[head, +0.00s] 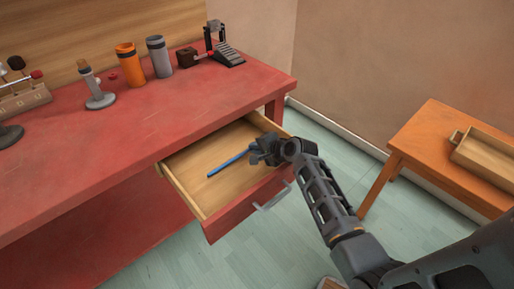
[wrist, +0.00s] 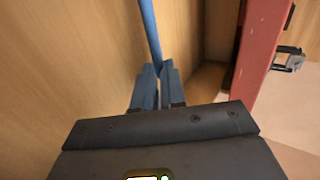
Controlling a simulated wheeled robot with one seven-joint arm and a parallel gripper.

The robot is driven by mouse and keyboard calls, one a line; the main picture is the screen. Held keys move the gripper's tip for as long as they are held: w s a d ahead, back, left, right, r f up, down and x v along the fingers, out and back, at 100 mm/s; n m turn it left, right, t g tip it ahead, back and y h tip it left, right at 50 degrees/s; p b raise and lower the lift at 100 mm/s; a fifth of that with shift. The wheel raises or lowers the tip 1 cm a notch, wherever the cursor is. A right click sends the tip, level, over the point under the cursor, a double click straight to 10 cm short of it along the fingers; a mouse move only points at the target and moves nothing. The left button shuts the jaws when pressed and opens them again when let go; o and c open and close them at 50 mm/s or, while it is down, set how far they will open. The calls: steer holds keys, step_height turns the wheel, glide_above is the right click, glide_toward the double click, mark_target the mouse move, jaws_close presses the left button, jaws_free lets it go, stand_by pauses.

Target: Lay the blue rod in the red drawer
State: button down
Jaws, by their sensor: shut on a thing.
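The red drawer (head: 233,219) under the red bench is pulled open and shows a bare wooden inside. Its red front also shows in the wrist view (wrist: 262,45). The blue rod (head: 228,163) is over the drawer's inside, its free end pointing left. In the wrist view the blue rod (wrist: 150,30) runs up from between the fingers. My gripper (head: 256,154) is shut on one end of the rod, inside or just above the drawer opening. I cannot tell whether the rod touches the drawer floor.
The red bench (head: 185,105) holds an orange cup (head: 130,66), a grey cup (head: 159,57), a pedal-like device (head: 224,52) and a grey stand (head: 98,96). An orange table (head: 430,145) with a wooden tray (head: 482,160) stands at the right. The drawer handle (head: 273,197) sticks out in front.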

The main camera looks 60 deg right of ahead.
steer(key=shift+s+a+f, duration=0.1)
steer(key=shift+s+f, duration=0.1)
steer(key=shift+f, duration=0.3)
steer(key=shift+s+a+f, duration=0.1)
steer(key=shift+s+f, duration=0.1)
steer(key=shift+f, duration=0.25)
steer(key=c, duration=1.1)
jaws_free()
steer(key=shift+s, duration=0.1)
steer(key=v, duration=0.2)
steer(key=r+v, duration=0.1)
steer(key=v, duration=0.2)
steer(key=w+v, duration=0.1)
steer(key=v, duration=0.2)
steer(key=shift+d+r+p, duration=0.2)
steer(key=shift+r+p, duration=0.15)
steer(key=shift+w, duration=0.1)
